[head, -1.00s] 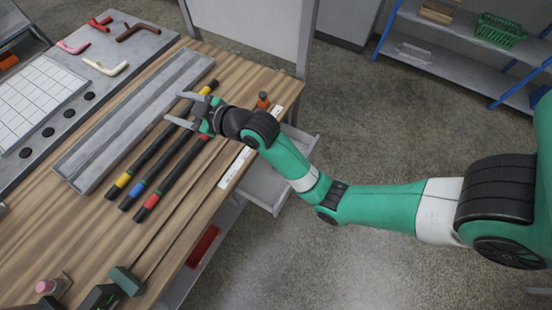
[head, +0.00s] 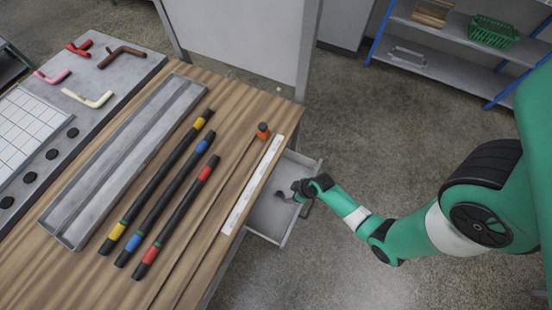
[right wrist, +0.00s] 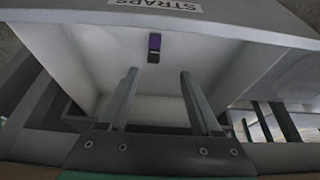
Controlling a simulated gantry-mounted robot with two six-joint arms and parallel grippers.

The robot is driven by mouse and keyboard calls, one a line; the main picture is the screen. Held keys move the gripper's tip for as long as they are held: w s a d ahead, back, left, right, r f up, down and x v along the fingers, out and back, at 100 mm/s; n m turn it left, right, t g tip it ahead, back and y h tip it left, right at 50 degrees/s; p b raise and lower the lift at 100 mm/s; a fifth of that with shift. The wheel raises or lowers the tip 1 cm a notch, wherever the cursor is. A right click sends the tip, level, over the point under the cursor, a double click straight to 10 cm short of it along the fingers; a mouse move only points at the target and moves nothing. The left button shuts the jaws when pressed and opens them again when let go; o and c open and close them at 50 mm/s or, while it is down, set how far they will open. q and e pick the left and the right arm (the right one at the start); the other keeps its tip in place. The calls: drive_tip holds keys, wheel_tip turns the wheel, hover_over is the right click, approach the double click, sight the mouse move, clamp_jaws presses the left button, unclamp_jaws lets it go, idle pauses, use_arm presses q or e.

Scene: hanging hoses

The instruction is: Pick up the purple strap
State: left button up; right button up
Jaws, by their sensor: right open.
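The purple strap (right wrist: 154,47) is a small purple and dark piece in the right wrist view, at the inner far side of a grey open drawer (right wrist: 88,55). My right gripper (right wrist: 158,88) is open and empty, its two fingers pointing into the drawer with the strap ahead of them and apart from them. In the head view the right gripper (head: 287,194) is small and hangs over the pulled-out drawer (head: 262,222) beside the table. My left gripper is not in view.
A label reading STRAPS (right wrist: 156,4) shows upside down above the drawer wall. On the wooden table (head: 55,255) lie several black hoses with coloured bands (head: 160,205) beside a grey trough (head: 72,238). Floor is free right of the drawer.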

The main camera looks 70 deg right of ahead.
sight(281, 194)
drive_tip(key=b+x, duration=0.1)
drive_tip(key=x, duration=0.1)
drive_tip(key=b+x, duration=0.4)
drive_tip(key=x, duration=0.1)
drive_tip(key=shift+w+d, duration=0.2)
drive_tip(key=shift+d, duration=0.2)
drive_tip(key=shift+w+f, duration=0.1)
drive_tip(key=shift+f, duration=0.05)
drive_tip(key=b+x, duration=0.3)
drive_tip(key=x, duration=0.2)
drive_tip(key=shift+d+f+b, duration=0.1)
drive_tip(key=shift+d+b, duration=0.1)
drive_tip(key=shift+b, duration=0.2)
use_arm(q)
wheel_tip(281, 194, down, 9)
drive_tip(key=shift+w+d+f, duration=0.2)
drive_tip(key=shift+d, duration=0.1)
use_arm(e)
clamp_jaws()
